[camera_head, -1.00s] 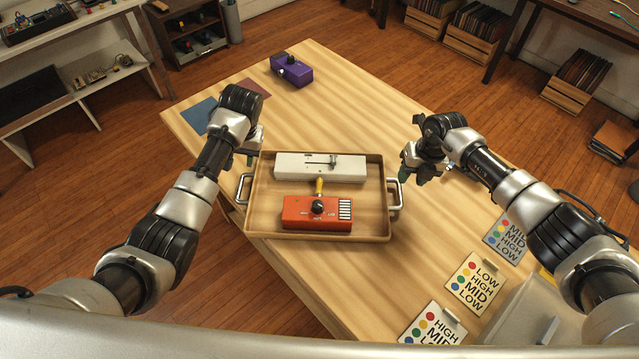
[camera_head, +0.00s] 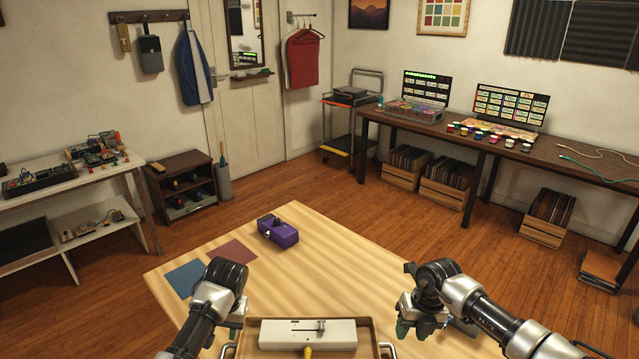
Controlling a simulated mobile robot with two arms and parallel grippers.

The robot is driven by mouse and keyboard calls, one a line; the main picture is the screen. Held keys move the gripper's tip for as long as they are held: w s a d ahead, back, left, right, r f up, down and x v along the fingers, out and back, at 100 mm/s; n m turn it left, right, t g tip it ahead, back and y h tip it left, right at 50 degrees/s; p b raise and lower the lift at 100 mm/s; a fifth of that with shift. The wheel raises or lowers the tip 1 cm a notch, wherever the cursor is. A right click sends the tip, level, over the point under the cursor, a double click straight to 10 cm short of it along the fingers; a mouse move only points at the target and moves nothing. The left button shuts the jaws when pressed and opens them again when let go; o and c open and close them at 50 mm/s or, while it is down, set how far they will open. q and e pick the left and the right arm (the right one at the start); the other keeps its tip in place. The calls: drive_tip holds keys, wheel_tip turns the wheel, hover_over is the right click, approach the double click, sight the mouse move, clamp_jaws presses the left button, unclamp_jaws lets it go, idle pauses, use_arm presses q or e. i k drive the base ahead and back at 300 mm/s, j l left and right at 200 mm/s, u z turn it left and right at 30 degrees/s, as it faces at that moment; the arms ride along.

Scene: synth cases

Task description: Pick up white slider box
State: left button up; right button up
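The white slider box (camera_head: 283,336) lies in the wooden tray (camera_head: 366,326) at the bottom edge of the head view. Its slider knob shows on top, and a yellow piece touches or overlaps its near edge. The near part of the tray is cut off by the frame. My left gripper (camera_head: 236,318) is beside the tray's left side, apart from the box; its fingers are mostly hidden behind its own wrist. My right gripper (camera_head: 416,322) is to the right of the tray, apart from it, with its fingers spread and nothing between them.
A purple box (camera_head: 278,232) stands further back on the wooden table (camera_head: 335,255), near a blue mat (camera_head: 186,278) and a red mat (camera_head: 231,253). The table behind the tray is clear. Shelves, crates and a desk with laptops (camera_head: 425,90) line the walls.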

sight(338, 334)
drive_tip(key=k+j, duration=0.25)
drive_tip(key=k, duration=0.2)
drive_tip(key=k+j, duration=0.2)
drive_tip(key=k, duration=0.3)
drive_tip(key=k+j, duration=0.25)
drive_tip(key=k, duration=0.2)
